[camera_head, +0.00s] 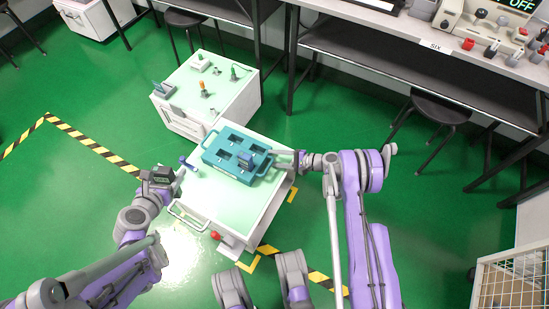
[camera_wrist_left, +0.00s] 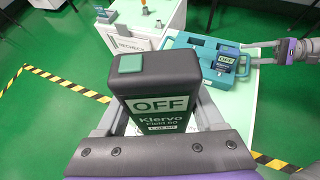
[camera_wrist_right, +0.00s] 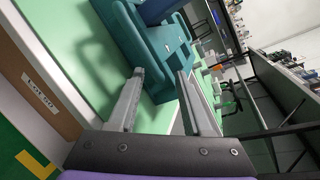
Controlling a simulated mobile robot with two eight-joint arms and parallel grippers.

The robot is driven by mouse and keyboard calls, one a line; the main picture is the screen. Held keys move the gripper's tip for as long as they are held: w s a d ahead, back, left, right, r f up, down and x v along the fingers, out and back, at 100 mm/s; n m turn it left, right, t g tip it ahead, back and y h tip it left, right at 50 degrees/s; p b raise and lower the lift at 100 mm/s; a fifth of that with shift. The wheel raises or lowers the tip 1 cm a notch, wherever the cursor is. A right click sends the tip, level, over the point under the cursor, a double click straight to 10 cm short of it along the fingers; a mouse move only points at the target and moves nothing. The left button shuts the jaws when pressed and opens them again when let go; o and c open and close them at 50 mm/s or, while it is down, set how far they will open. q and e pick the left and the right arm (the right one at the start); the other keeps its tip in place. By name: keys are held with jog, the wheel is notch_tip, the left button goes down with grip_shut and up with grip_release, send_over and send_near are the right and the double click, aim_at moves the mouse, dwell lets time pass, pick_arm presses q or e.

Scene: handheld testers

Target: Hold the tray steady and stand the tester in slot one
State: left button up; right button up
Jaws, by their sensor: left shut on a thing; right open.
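The teal tray (camera_head: 213,155) with several slots lies on the pale green cart top; it also shows in the left wrist view (camera_wrist_left: 181,60). My left gripper (camera_head: 165,174) is shut on a dark tester (camera_wrist_left: 155,82) with a green top patch and an "OFF" label, left of the tray and apart from it. Another tester (camera_head: 246,159), dark blue, stands in the tray toward its near right side. My right gripper (camera_head: 283,158) is open at the tray's right end. In the right wrist view its fingers (camera_wrist_right: 160,75) point at the tray's end (camera_wrist_right: 158,48); I cannot tell whether they straddle the handle.
A second cart (camera_head: 232,97) with small fixtures stands behind. Black stools (camera_head: 440,108) and benches line the back. The cart's near half is clear.

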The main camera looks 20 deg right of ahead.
grip_shut()
dwell(1.8)
